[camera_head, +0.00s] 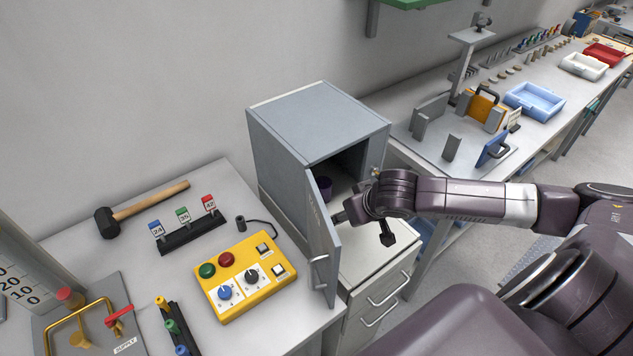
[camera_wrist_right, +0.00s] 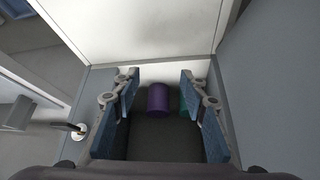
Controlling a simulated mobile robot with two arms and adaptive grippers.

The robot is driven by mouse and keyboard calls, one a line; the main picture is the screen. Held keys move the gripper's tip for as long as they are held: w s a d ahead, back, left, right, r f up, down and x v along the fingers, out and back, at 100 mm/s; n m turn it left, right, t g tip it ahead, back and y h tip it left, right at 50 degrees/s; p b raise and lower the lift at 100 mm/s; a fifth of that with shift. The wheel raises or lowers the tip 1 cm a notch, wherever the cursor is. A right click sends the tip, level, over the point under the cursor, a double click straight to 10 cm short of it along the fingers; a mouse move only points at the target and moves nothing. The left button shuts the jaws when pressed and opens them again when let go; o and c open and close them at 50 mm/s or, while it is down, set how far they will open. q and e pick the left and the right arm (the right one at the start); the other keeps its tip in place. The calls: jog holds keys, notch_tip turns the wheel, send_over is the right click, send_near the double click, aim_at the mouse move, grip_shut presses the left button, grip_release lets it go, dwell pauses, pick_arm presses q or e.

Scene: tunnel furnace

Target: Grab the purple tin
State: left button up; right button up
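The purple tin (camera_head: 326,186) stands inside the grey cabinet (camera_head: 318,105), partly in shadow. In the right wrist view the purple tin (camera_wrist_right: 158,98) shows between the two blue-padded fingers, farther in and apart from them. My right gripper (camera_head: 362,224) is at the cabinet's opening, beside the open door (camera_head: 322,245). In the wrist view the right gripper (camera_wrist_right: 160,84) is open and empty. A green object (camera_wrist_right: 185,105), partly hidden by a finger, stands beside the tin. My left gripper is not in view.
The open door stands close to my right gripper's left side. A yellow control box (camera_head: 245,278), a hammer (camera_head: 145,208) and a tag rack (camera_head: 185,238) are on the left bench. A blue tray (camera_head: 535,101) and holders stand on the right bench.

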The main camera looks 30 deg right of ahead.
aim_at(326, 186)
jog(key=w, duration=0.2)
jog(key=w+p, duration=0.1)
jog(key=w, duration=0.1)
jog(key=w+p, duration=0.1)
jog(key=w, duration=0.1)
jog(key=shift+w+d+r, duration=0.3)
jog(key=shift+w+r, duration=0.05)
jog(key=shift+r, duration=0.05)
jog(key=w, duration=0.2)
jog(key=shift+w+d+f, duration=0.15)
jog(key=shift+w+f, duration=0.05)
jog(key=shift+w, duration=0.15)
jog(key=shift+w+d+p, duration=0.1)
jog(key=shift+w+p, duration=0.25)
jog(key=shift+w, duration=0.15)
jog(key=shift+w+f, duration=0.15)
jog(key=shift+w, duration=0.1)
jog(key=shift+p+x, duration=0.55)
jog(key=shift+x, duration=1.75)
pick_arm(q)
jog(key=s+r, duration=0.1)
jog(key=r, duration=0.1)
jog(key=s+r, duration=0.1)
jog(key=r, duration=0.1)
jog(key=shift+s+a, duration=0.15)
pick_arm(e)
jog(key=shift+c, duration=0.3)
jog(key=c, duration=0.8)
